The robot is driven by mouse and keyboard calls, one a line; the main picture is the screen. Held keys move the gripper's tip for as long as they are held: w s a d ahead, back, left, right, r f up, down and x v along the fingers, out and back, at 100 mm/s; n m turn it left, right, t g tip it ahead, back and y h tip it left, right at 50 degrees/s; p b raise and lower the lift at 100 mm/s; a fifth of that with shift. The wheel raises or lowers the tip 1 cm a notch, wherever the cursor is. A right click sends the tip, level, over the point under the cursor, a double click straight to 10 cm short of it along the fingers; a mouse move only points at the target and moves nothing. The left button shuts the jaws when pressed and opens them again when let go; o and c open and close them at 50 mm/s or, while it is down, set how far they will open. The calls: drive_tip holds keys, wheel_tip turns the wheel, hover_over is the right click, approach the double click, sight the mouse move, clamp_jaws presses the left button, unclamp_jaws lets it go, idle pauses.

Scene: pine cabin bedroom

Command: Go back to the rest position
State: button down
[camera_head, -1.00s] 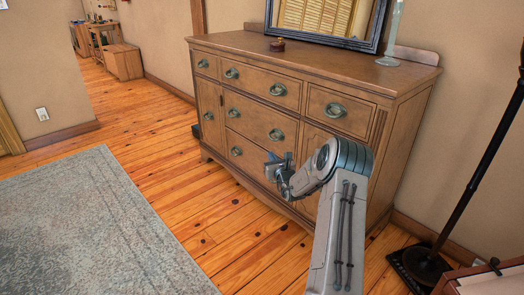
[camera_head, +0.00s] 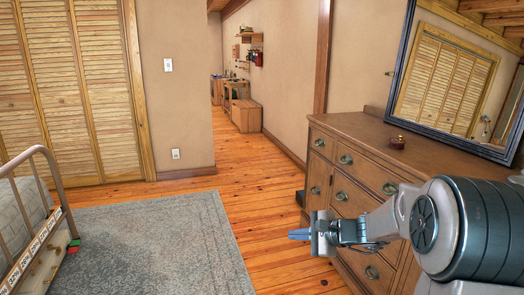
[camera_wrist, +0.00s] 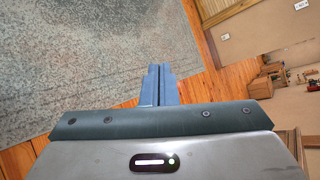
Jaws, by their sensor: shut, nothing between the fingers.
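My gripper (camera_head: 299,235) is in front of the dresser's left part in the head view, with its blue fingers pointing left. In the wrist view its two fingers (camera_wrist: 160,72) lie together with nothing between them. My arm reaches in from the right edge of the head view, bent at a large round joint. The gripper is in the air and appears clear of the dresser. No held object shows.
A wooden dresser (camera_head: 345,128) with a mirror (camera_head: 395,68) stands at the right, close to my arm. A grey rug (camera_head: 150,245) covers the floor at left. A metal bed frame (camera_head: 50,165) is at the left edge. Open wooden floor (camera_head: 250,218) leads to a passage.

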drive_tip(key=s+a+r+n+g+h+p, duration=0.1)
drive_tip(key=s+a+r+n+g+p, duration=0.3)
drive_tip(key=s, duration=0.4)
drive_tip(key=s+d+r+n+h+p, duration=0.3)
drive_tip(key=s, duration=0.4)
drive_tip(key=s+d+r+n+h+p, duration=0.3)
drive_tip(key=s+r, duration=0.1)
drive_tip(key=s, duration=0.3)
drive_tip(key=s+d+r+n+h+p, duration=0.3)
drive_tip(key=s+d+r+n+p, duration=0.1)
drive_tip(key=s, duration=0.3)
drive_tip(key=shift+r+g, duration=0.15)
drive_tip(key=shift+g, duration=0.15)
drive_tip(key=shift+w+a, duration=0.15)
drive_tip(key=shift+a, duration=0.2)
drive_tip(key=shift+d, duration=0.15)
